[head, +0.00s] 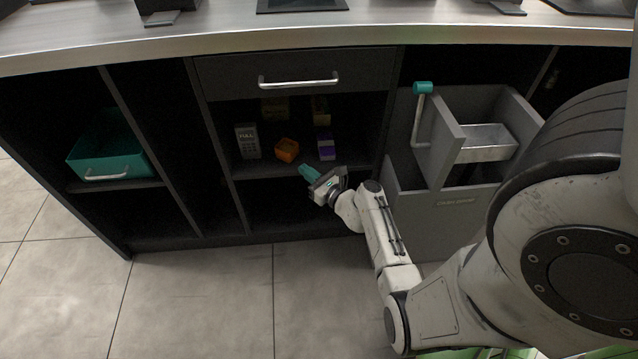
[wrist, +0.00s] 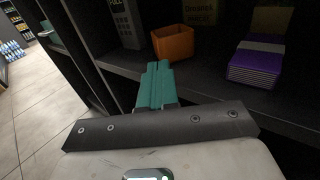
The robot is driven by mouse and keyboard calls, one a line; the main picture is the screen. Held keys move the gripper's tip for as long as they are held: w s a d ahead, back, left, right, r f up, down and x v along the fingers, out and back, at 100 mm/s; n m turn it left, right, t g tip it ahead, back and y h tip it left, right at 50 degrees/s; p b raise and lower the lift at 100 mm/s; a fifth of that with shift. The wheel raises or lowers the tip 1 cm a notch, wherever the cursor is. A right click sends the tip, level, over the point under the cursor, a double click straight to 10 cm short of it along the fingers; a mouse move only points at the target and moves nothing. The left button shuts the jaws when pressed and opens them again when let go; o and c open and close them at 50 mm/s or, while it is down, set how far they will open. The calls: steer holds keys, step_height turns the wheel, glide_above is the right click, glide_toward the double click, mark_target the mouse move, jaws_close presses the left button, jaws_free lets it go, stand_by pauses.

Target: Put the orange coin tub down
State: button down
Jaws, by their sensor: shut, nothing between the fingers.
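The orange coin tub (head: 287,150) stands on the middle shelf under the counter drawer, and it also shows in the wrist view (wrist: 173,45). It looks upright. My gripper (head: 306,171) is in front of the shelf, just to the right of and nearer than the tub. In the wrist view its teal fingers (wrist: 156,82) are together with nothing between them. They point toward the tub and look apart from it.
On the same shelf are a grey box marked FULL (head: 246,141), a purple stack (head: 326,147) and boxes behind. A drawer (head: 298,76) is shut above. A teal bin (head: 108,152) sits at left. A grey unit with a teal-handled lever (head: 423,88) stands at right.

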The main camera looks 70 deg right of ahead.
mark_target(290, 158)
steer(key=shift+b+x, duration=0.5)
steer(key=shift+x, duration=1.95)
steer(key=shift+w, duration=0.1)
steer(key=shift+b+x, duration=0.4)
steer(key=shift+x, duration=0.9)
